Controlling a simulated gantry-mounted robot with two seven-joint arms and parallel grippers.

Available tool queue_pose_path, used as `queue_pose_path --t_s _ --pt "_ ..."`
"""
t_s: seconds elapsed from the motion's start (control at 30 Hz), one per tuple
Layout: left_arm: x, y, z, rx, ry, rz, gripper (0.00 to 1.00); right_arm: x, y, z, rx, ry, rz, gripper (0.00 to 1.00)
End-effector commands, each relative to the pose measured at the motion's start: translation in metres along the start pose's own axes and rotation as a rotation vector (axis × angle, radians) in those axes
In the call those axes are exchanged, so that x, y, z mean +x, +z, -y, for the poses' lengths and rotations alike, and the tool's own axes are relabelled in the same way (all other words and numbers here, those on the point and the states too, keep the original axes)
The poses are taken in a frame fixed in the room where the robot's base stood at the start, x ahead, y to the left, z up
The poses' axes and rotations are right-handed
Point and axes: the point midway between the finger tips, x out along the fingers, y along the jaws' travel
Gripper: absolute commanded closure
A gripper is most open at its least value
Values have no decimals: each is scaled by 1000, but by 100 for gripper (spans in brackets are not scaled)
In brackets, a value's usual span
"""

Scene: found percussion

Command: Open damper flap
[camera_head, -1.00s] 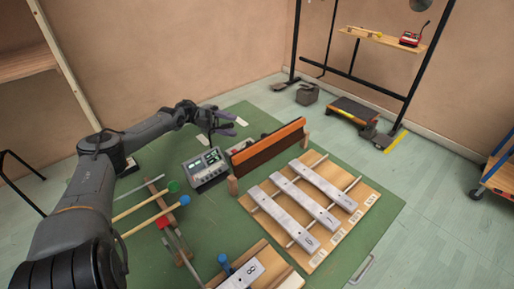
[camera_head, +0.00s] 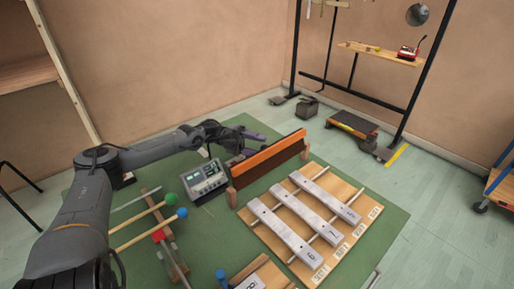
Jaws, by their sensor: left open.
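The damper flap (camera_head: 268,166) is a long board with a dark brown face and an orange top edge. It stands on edge between short wooden posts, behind the row of metal bars (camera_head: 302,214). My left gripper (camera_head: 250,143) has purple fingers and is open and empty. It is just behind the flap's left half, close to its top edge; I cannot tell whether it touches. The lower finger is partly hidden near the flap. My right gripper is not in view.
A grey control box (camera_head: 205,180) with a small screen stands left of the flap. Mallets with green (camera_head: 171,199) and blue (camera_head: 181,213) heads lie on a rack at lower left. A black metal frame stands behind on the right.

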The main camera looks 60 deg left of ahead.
Motion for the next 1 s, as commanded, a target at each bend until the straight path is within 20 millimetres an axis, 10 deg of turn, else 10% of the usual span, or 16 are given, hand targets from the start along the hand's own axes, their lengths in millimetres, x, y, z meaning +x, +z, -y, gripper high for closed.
queue_pose_path --t_s 0.3,0.63,1.0 --pt "2 0 0 0 0 0 48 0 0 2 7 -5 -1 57" --pt "2 0 0 0 0 0 99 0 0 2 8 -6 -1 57" --pt "4 -2 7 11 27 5 100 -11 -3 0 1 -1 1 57"
